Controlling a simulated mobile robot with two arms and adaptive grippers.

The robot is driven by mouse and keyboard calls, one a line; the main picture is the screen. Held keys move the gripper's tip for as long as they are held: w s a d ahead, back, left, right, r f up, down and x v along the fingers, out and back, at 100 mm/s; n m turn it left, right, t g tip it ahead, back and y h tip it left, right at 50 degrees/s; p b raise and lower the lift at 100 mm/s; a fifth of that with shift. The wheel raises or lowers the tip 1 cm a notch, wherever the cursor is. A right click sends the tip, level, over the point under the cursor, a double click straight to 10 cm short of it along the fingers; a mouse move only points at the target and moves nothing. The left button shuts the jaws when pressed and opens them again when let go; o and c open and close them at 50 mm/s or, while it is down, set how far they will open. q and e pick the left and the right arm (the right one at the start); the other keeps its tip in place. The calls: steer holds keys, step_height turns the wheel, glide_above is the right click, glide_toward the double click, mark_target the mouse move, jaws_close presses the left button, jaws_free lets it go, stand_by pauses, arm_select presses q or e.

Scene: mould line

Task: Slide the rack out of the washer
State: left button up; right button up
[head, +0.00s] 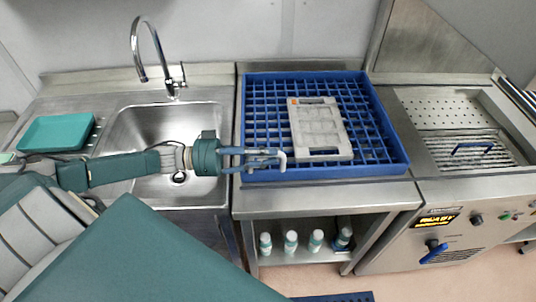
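The blue rack (385,164) is a square open-grid tray. It lies on the steel table between the sink and the washer (430,230), outside the washer. A pale grey frame-like part (318,128) lies flat in the rack. My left gripper (281,159) reaches in from the left, its fingers over the rack's front left part. I cannot tell whether the fingers touch the rack or how far apart they are. My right gripper is out of view. The washer is on the right, with a perforated, slatted top and a blue handle there.
A sink (125,125) with a tall tap (150,50) is on the left, beside a teal tray (57,132). Several bottles (291,241) stand on the shelf under the table. A control panel with a blue-handled knob (433,252) is on the washer's front.

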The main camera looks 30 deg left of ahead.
arm_select(q)
steer(key=o, duration=0.3)
steer(key=shift+w+a+r, duration=0.2)
steer(key=shift+a+r, duration=0.1)
steer(key=shift+r, duration=0.15)
steer(key=shift+s+a+f, duration=0.1)
steer(key=shift+s+f, duration=0.05)
steer(key=shift+f, duration=0.15)
steer(key=shift+s+a, duration=0.2)
steer(key=v, duration=1.1)
steer(key=shift+s+a, duration=0.15)
steer(key=shift+a, duration=0.05)
